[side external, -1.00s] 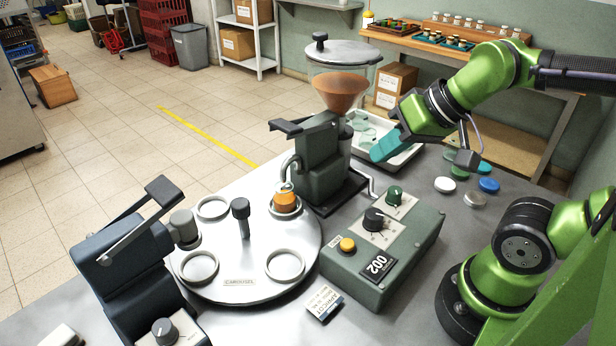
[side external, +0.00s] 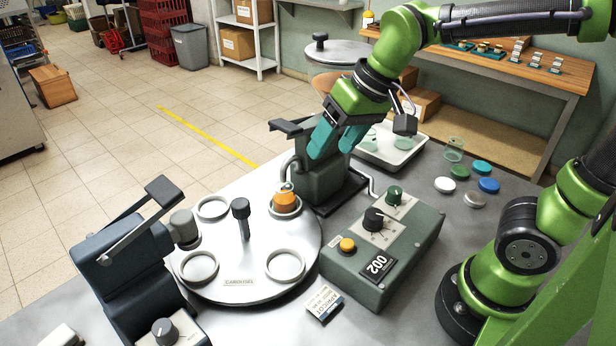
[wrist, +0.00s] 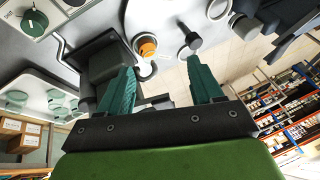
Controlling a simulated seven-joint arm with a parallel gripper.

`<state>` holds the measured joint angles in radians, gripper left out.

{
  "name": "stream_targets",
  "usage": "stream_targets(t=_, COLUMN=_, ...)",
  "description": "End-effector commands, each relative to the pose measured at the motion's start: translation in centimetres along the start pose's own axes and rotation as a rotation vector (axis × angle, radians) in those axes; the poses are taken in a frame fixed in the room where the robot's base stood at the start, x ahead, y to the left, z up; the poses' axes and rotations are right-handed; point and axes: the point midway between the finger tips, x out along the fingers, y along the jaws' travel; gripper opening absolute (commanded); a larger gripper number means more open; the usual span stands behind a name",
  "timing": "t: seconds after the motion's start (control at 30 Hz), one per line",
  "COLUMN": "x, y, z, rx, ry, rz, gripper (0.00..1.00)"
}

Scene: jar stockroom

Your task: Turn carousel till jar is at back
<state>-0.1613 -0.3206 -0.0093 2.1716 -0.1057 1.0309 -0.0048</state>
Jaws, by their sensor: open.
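The round white carousel (side external: 245,285) lies flat on the grey table, with several raised rings and a dark upright knob (side external: 241,215) near its middle. The jar (side external: 285,197), with orange contents, stands in the ring on the carousel's upper right side, beside the filling machine. It also shows in the wrist view (wrist: 147,47), beyond the fingers, with the knob (wrist: 192,40) to its right. My gripper (side external: 318,152) is open and empty, above and in front of the filler, apart from jar and knob. Its two teal fingers (wrist: 160,85) frame the lower wrist view.
The dark filling machine (side external: 325,170) with its hopper stands behind the jar. A control box (side external: 385,245) with knobs and an orange button sits right of the carousel. A dark-blue machine (side external: 125,260) stands left. A tray of jars (side external: 395,150) and loose lids (side external: 475,185) lie at right.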

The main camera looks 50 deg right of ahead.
Motion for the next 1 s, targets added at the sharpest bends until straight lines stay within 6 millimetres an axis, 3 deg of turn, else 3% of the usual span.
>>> stream_targets(t=0.2, x=3.3, y=-5.3, z=-5.6, rx=-0.080, ry=-0.167, rz=0.086, gripper=0.65)
stream_targets(t=0.4, x=6.8, y=-10.0, z=-9.3, rx=-0.106, ry=-0.279, rz=0.190, gripper=0.65)
stream_targets(t=0.5, x=7.5, y=-11.7, z=-10.4, rx=-0.092, ry=-0.309, rz=0.232, gripper=0.65)
stream_targets(t=0.67, x=6.3, y=-12.9, z=-11.9, rx=-0.039, ry=-0.316, rz=0.263, gripper=0.65)
stream_targets(t=0.77, x=5.3, y=-13.0, z=-11.8, rx=-0.012, ry=-0.327, rz=0.271, gripper=0.65)
stream_targets(t=1.0, x=7.4, y=-12.2, z=-10.6, rx=-0.005, ry=-0.346, rz=0.276, gripper=0.65)
